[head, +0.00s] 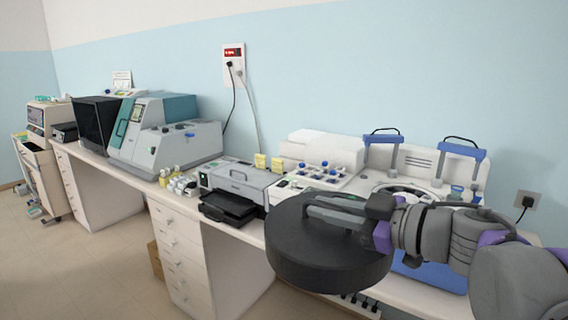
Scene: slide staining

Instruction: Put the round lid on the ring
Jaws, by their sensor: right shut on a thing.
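The round lid (325,262) is a thick dark disc with a grey bar handle (338,213) on top. It fills the lower right of the head view, in front of the bench. My right gripper (376,216) comes in from the right and is shut on the lid's handle. The lid hangs roughly level in front of the white machine. The ring (400,188) seems to be the pale round opening on that machine, behind my right gripper; my arm and the lid hide much of it. My left gripper is not in view.
The white machine has two blue-topped handles (462,150) standing at its back. Left of it are a tray of blue-capped vials (322,170), a grey printer-like device (238,182) and a teal-and-grey analyser (165,138). The floor (75,270) at left is clear.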

